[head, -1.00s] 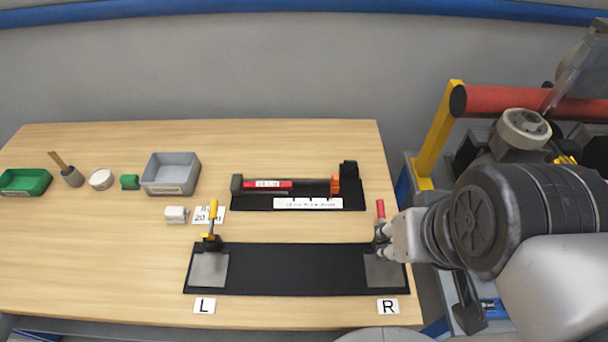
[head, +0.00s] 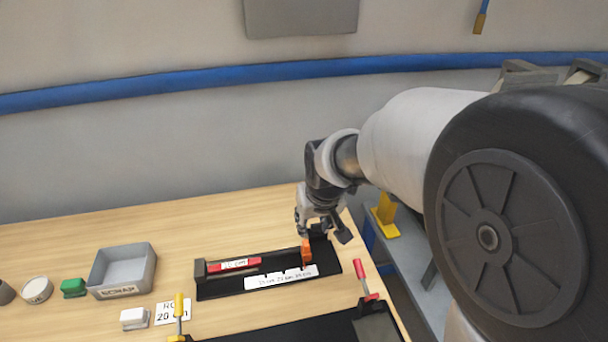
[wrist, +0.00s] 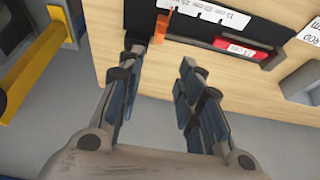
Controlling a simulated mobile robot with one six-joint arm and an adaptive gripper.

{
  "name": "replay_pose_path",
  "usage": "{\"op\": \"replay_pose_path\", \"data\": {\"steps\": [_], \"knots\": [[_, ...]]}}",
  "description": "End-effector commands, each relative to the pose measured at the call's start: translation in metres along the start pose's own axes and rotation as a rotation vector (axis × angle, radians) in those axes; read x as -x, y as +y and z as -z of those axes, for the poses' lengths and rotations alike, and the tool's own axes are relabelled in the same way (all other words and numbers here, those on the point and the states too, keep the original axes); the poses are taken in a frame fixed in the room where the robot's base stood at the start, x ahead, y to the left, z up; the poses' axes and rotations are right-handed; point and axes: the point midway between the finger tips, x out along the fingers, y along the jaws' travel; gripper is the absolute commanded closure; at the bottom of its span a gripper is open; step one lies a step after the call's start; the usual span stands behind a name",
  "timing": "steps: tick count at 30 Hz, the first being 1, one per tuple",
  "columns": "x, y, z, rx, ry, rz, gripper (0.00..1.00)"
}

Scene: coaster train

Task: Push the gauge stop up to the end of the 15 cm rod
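The orange gauge stop (head: 306,251) sits near the right end of the black gauge fixture (head: 215,288); it also shows in the wrist view (wrist: 161,28). A rod with a red band labelled in cm (head: 240,264) lies in the fixture, toward its left end; its red band shows in the wrist view (wrist: 240,48). A white scale strip (head: 280,277) runs along the front of the fixture. My gripper (head: 322,232) is above the fixture's right end, close to the stop. In the wrist view its fingers (wrist: 158,72) are apart, with nothing between them.
A grey scrap bin (head: 148,272), a green block (head: 73,287) and a white block (head: 134,318) are left of the fixture. A black board with a red-handled clamp (head: 361,272) and a yellow-handled clamp (head: 179,308) is in front. A yellow post (head: 385,210) stands beyond the table's right edge.

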Motion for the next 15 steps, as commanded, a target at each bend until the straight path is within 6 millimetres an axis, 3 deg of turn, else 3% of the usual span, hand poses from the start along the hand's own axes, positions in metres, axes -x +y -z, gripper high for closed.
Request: {"op": "replay_pose_path", "data": {"steps": [15], "knots": [[-0.106, 0.000, -0.003, 0.000, -0.004, 0.000, 0.67]]}}
